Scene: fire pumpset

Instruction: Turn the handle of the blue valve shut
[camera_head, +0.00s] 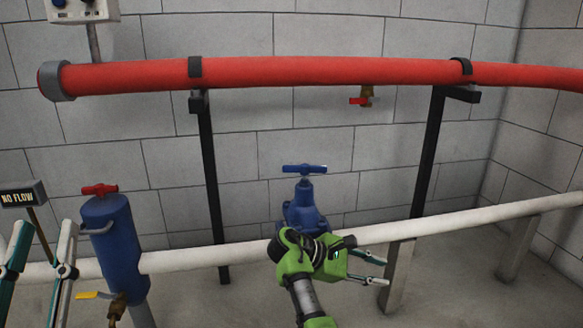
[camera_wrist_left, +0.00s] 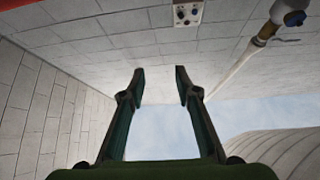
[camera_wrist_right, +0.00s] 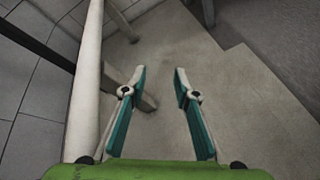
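The blue valve (camera_head: 304,212) stands on the white pipe in the middle of the head view. Its blue handle (camera_head: 304,169) is a crossbar on top, lying roughly left to right. My right gripper (camera_head: 384,271) is to the right of the valve and lower in the picture, pointing right. My right arm covers the lower part of the valve. The fingers are apart with nothing between them in the right wrist view (camera_wrist_right: 160,76). My left gripper (camera_head: 38,255) is at the far left, well away from the valve. It is open and empty in the left wrist view (camera_wrist_left: 160,78).
A blue cylinder (camera_head: 115,245) with a red handle (camera_head: 99,189) stands left of the valve. A yellow lever (camera_head: 88,295) and a "NO FLOW" sign (camera_head: 20,196) are near it. A red pipe (camera_head: 330,72) runs above. The white pipe (camera_head: 450,222) crosses below. Space above the blue handle is clear.

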